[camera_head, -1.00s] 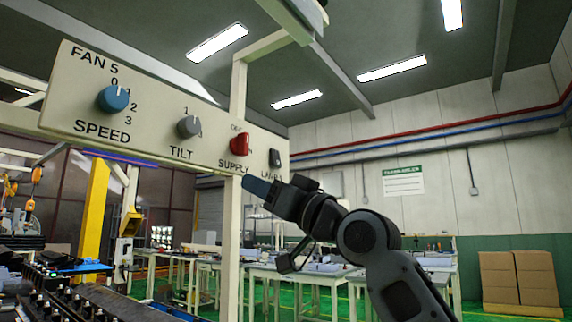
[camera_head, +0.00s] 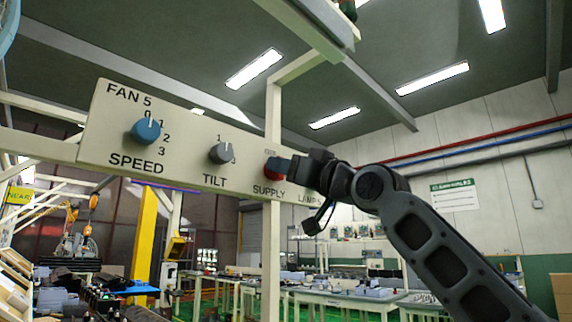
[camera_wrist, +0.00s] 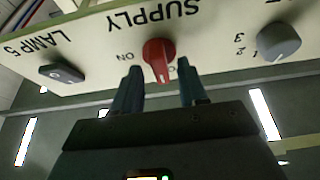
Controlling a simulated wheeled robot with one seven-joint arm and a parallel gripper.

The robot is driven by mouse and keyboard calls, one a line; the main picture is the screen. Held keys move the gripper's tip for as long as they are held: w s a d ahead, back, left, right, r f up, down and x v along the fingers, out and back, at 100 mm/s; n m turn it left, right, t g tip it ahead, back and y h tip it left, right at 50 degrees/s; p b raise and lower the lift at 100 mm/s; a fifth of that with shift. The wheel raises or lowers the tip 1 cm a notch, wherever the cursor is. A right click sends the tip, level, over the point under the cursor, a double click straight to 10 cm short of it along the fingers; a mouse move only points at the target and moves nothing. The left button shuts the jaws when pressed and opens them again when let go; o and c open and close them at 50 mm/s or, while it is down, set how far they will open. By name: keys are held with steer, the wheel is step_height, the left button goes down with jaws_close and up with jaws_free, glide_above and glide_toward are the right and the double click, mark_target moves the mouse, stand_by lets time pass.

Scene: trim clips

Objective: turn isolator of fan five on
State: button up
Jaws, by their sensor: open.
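The red SUPPLY knob (camera_head: 272,170) is on the cream FAN 5 panel (camera_head: 190,175), right of the TILT knob. My gripper (camera_head: 286,166) is at this knob and hides part of it in the head view. In the wrist view, which shows the panel upside down, the red knob (camera_wrist: 158,52) has its bar pointing down toward a partly covered label, with ON to its left. My gripper (camera_wrist: 158,78) is open, one blue finger on each side of the knob's bar. I cannot tell whether the fingers touch it.
The blue SPEED knob (camera_head: 146,131) and grey TILT knob (camera_head: 221,153) are left of the red knob. The LAMP 5 switch (camera_wrist: 62,74) is on its other side, hidden by my gripper in the head view. A cream post (camera_head: 271,255) stands below the panel.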

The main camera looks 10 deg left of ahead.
steer(key=shift+a, duration=0.2)
jaws_close()
stand_by(0.3)
steer(key=shift+r+m+p, duration=0.1)
steer(key=shift+m+p, duration=0.3)
steer(key=shift+m, duration=0.1)
steer(key=shift+m+t+h+p, duration=0.3)
steer(key=shift+m+h+p, duration=1.4)
steer(key=shift+m, duration=1.85)
steer(key=shift+m+t+h+p, duration=0.3)
steer(key=shift+m+h+p, duration=0.85)
steer(key=shift+m+p, duration=1.75)
steer(key=shift+m+t+h+p, duration=0.3)
steer(key=shift+m+h+p, duration=1)
steer(key=shift+m, duration=2.95)
steer(key=shift+h, duration=0.35)
